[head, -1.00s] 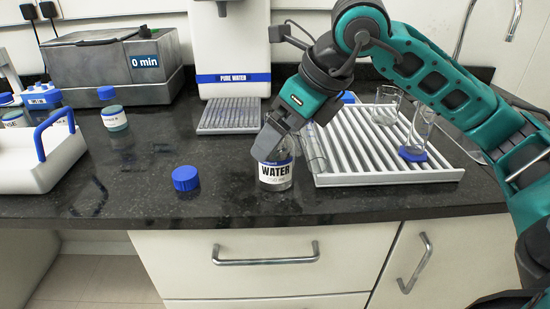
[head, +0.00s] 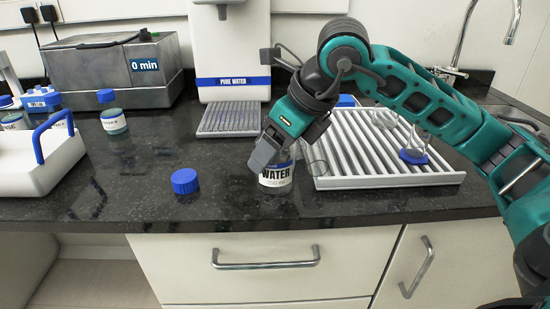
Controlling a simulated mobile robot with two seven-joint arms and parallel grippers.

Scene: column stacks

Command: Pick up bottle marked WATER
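The bottle marked WATER (head: 276,181) stands upright on the dark counter, just left of the grey drying rack. It is clear, with a white label; its top is hidden behind my gripper. My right gripper (head: 264,154) points down and left at the bottle's upper part, overlapping the top of the label. One grey finger shows in front of the bottle; the other is mostly hidden, so I cannot tell whether the gripper is closed on it. My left gripper is not in view.
A blue cap (head: 185,181) lies on the counter to the left. The ribbed drying rack (head: 390,182) holds glassware at the right. A white water dispenser (head: 231,50) stands behind. A white tray with a blue handle (head: 50,168) is at the left. The counter's front middle is clear.

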